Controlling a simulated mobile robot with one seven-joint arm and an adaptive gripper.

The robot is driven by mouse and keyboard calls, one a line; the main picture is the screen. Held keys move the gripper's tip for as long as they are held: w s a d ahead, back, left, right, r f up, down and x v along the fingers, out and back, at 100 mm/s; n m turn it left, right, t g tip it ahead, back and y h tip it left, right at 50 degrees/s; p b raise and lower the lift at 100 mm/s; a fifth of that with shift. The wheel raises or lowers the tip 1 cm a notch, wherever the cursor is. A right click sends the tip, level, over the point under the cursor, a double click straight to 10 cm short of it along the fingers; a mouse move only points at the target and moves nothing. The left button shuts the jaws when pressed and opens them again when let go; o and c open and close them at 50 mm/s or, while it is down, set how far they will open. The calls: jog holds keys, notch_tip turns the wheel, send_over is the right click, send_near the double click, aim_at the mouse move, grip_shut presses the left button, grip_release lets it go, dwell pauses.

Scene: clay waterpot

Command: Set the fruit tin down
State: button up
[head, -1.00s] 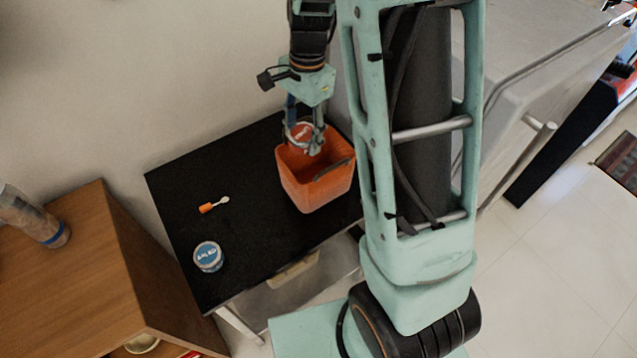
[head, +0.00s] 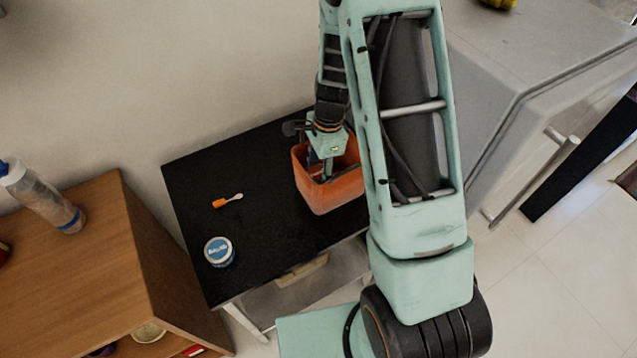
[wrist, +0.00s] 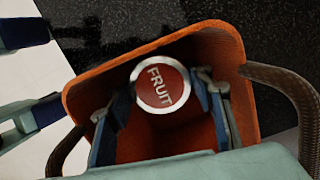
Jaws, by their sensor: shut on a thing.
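The fruit tin (wrist: 160,84) shows in the wrist view with a round red lid, a pale rim and the word FRUIT. My gripper (wrist: 165,92) is shut on it, one finger on each side. In the head view my gripper (head: 326,170) reaches down into the orange basket (head: 338,195), and the tin is hidden there. In the wrist view the tin is within the walls of the basket (wrist: 240,85). I cannot tell whether it touches the basket floor.
The basket stands on a black table (head: 270,235). A blue-lidded tin (head: 219,251) and a small orange-and-white brush-like item (head: 228,201) lie to its left. A wooden cabinet (head: 110,240) with a bottle (head: 42,198) stands further left. The table's middle is clear.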

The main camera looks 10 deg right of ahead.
aim_at(318, 185)
jog(key=shift+f, duration=2.35)
jog(key=shift+f, duration=0.2)
jog(key=o, duration=1)
jog(key=shift+r, duration=0.1)
jog(key=r, duration=0.4)
jog(key=d+r, duration=0.1)
jog(key=r, duration=0.7)
jog(key=shift+w+d+b, duration=0.15)
jog(key=shift+d+b, duration=0.05)
jog(key=shift+b, duration=0.15)
jog(key=shift+r, duration=0.15)
